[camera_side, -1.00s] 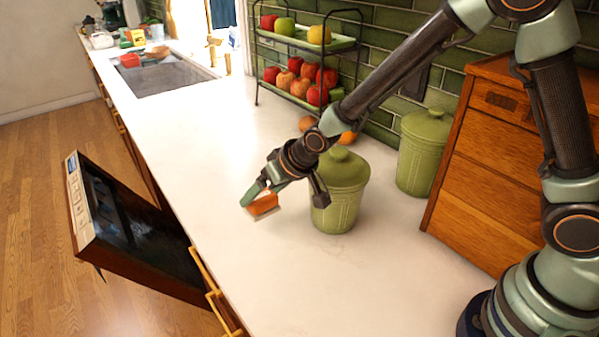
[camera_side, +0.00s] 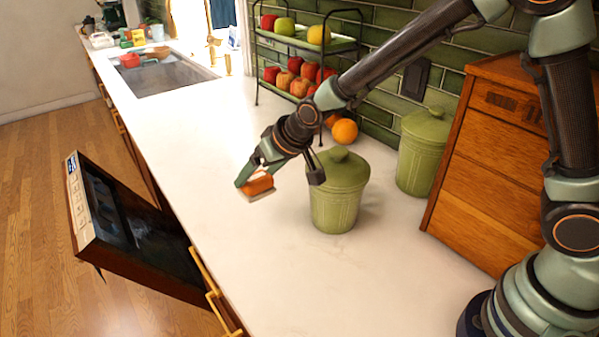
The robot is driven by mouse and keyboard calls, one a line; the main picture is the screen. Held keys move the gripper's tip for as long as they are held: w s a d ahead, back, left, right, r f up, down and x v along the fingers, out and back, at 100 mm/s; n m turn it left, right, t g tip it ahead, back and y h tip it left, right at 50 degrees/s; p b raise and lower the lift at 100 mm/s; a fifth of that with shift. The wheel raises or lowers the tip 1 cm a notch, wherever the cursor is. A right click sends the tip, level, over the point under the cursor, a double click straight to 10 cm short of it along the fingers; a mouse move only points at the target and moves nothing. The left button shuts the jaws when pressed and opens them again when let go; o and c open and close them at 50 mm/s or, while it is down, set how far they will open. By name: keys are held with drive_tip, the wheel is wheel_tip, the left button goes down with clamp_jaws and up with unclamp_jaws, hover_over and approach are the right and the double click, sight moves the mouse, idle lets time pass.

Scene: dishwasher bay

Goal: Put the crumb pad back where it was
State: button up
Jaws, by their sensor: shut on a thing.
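The crumb pad (camera_side: 259,187) is a small orange block with a pale underside. My gripper (camera_side: 252,181) is shut on it and holds it at the left of the green lidded canister (camera_side: 335,208). The pad appears a little above the white counter (camera_side: 215,150); I cannot tell the exact gap. My gripper covers part of the pad's upper side.
The canister stands close to my gripper's right. A second canister (camera_side: 423,150) and a wooden drawer box (camera_side: 490,165) stand further right. A two-tier fruit rack (camera_side: 257,70) and loose oranges (camera_side: 345,131) are behind. The dishwasher door (camera_side: 130,235) hangs open below the counter's left edge.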

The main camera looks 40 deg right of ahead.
drive_tip(key=shift+h, duration=0.3)
drive_tip(key=w+r, duration=0.2)
drive_tip(key=r, duration=0.1)
drive_tip(key=w+d+r, duration=0.1)
drive_tip(key=w+r, duration=0.2)
drive_tip(key=w+d+r, duration=0.1)
drive_tip(key=w+r, duration=0.1)
drive_tip(key=r, duration=0.1)
drive_tip(key=shift+w+r, duration=0.1)
drive_tip(key=shift+w, duration=0.15)
wheel_tip(320, 180, down, 20)
drive_tip(key=shift+w+d+r, duration=0.1)
drive_tip(key=shift+w+r, duration=0.05)
drive_tip(key=shift+r, duration=0.1)
